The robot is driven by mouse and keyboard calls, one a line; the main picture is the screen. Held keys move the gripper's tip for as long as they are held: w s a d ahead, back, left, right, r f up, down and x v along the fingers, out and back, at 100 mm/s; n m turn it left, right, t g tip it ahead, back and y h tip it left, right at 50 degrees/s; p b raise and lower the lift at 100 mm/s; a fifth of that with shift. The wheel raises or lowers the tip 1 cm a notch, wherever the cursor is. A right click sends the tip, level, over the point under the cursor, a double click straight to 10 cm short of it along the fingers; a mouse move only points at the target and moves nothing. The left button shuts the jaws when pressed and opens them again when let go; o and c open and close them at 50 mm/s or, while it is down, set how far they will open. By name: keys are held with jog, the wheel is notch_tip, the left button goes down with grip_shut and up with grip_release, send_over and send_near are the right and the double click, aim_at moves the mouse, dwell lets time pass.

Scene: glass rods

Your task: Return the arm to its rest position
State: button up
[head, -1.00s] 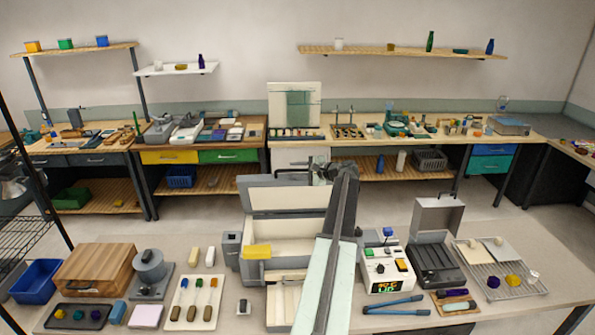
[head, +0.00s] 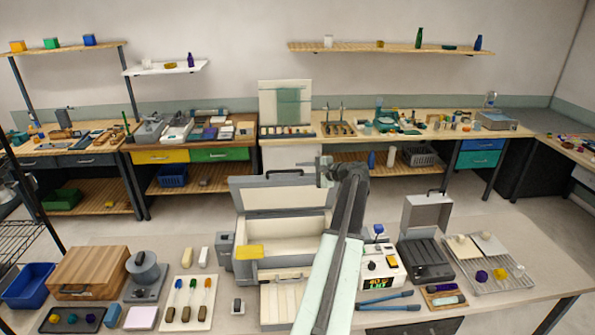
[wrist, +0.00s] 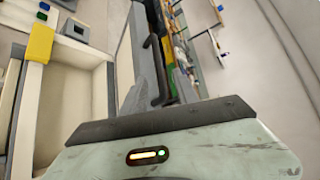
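My arm (head: 336,262) rises from the bottom middle of the head view, in front of the grey open case (head: 262,228). Its dark wrist bends to the left at the top, and my gripper (head: 324,172) shows small near the case's raised lid. The fingers are too small there to tell whether they are open or shut. In the wrist view, a pale green part of my arm with a dark edge fills the bottom. The case's pale inside and yellow block (wrist: 40,43) are at the left. No held thing can be made out.
My arm passes between the case and the device. Workbenches with shelves line the back wall, beyond open floor.

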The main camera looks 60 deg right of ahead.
jog(key=w+a+f+n+g+y+b, duration=0.25)
jog(key=w+a+f, duration=0.35)
jog(key=w+a, duration=0.4)
jog(key=w+a+f+n+g+y+b, duration=0.15)
jog(key=w+a+f+n+b, duration=0.25)
jog(key=w+a+f, duration=0.5)
jog(key=w+a+f+n+g+y+b, duration=0.1)
jog(key=w+a+f+n+g+b, duration=0.15)
jog(key=a, duration=0.85)
jog(key=w+a+f+n+g+y+b, duration=0.1)
jog(key=w+a+f+n+y+b, duration=0.2)
jog(key=a, duration=0.7)
jog(key=s+a+f+n+g+h+b, duration=0.1)
jog(key=a+f, duration=0.5)
jog(key=a, duration=0.6)
jog(key=s+a+f+n+g+h+b, duration=0.2)
jog(key=s+a+f+n+g+b, duration=0.1)
jog(key=a, duration=0.9)
jog(key=s+a+f+n+g+h+b, duration=0.2)
jog(key=a+f+n+b, duration=0.4)
jog(key=a, duration=0.6)
notch_tip(320, 180, down, 3)
jog(key=shift+s+a+n+g, duration=0.4)
jog(key=shift+s+n, duration=0.4)
jog(key=shift+n, duration=0.2)
jog(key=shift+d, duration=0.1)
